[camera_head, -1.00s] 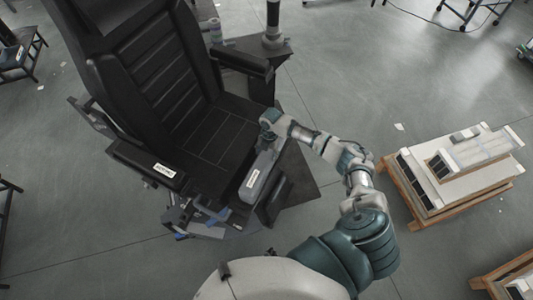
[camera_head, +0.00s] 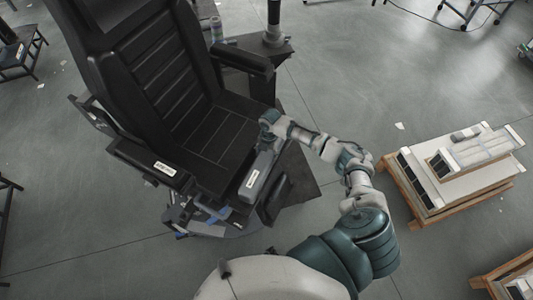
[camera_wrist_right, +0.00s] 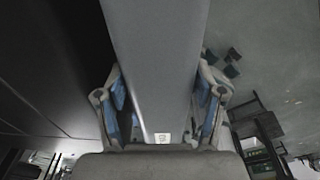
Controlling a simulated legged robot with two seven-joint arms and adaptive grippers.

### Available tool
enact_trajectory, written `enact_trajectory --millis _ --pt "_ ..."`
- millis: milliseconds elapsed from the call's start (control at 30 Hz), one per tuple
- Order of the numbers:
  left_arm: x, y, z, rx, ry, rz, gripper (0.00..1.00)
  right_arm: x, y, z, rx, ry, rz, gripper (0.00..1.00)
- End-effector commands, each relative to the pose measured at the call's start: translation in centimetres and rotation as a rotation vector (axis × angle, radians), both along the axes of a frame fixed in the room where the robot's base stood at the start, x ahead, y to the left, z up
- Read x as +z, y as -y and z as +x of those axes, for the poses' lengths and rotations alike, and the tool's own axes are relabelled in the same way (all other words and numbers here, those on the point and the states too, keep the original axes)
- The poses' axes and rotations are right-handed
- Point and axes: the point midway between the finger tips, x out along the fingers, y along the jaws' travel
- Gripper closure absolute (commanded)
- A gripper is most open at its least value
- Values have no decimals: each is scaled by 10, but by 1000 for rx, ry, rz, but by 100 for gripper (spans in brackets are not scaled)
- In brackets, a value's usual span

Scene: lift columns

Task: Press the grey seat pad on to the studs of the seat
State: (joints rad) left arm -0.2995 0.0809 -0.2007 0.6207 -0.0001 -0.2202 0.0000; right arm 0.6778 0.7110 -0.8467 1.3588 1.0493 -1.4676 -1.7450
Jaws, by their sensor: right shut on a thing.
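The grey seat pad (camera_head: 258,178) is a long narrow bar with a white label. In the head view it lies along the right side of the black seat (camera_head: 218,135). My right gripper (camera_head: 269,136) is shut on it near its far end. The pad also fills the middle of the right wrist view (camera_wrist_right: 155,60), between the two fingers (camera_wrist_right: 162,115). I cannot see the studs, nor whether the pad touches them. My left gripper is not in view.
The seat's armrests (camera_head: 150,165) flank it, and a dark side panel stands right of the pad. Blue parts (camera_head: 212,212) show at the seat's front. A wooden pallet with pale panels (camera_head: 460,175) stands at the right. Floor between is clear.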

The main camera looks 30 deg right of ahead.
Motion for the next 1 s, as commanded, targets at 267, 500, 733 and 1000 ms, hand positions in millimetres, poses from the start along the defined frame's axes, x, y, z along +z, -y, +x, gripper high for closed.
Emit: enact_trajectory --millis 267,500,733,1000 --pt "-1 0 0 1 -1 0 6 -3 -1 0 2 1 -1 98" --pt "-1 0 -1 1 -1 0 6 -3 0 0 1 0 0 98" --pt "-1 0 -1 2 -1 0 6 -6 0 0 2 -1 -2 98" --pt "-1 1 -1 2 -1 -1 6 -7 0 -1 3 -2 -3 98"
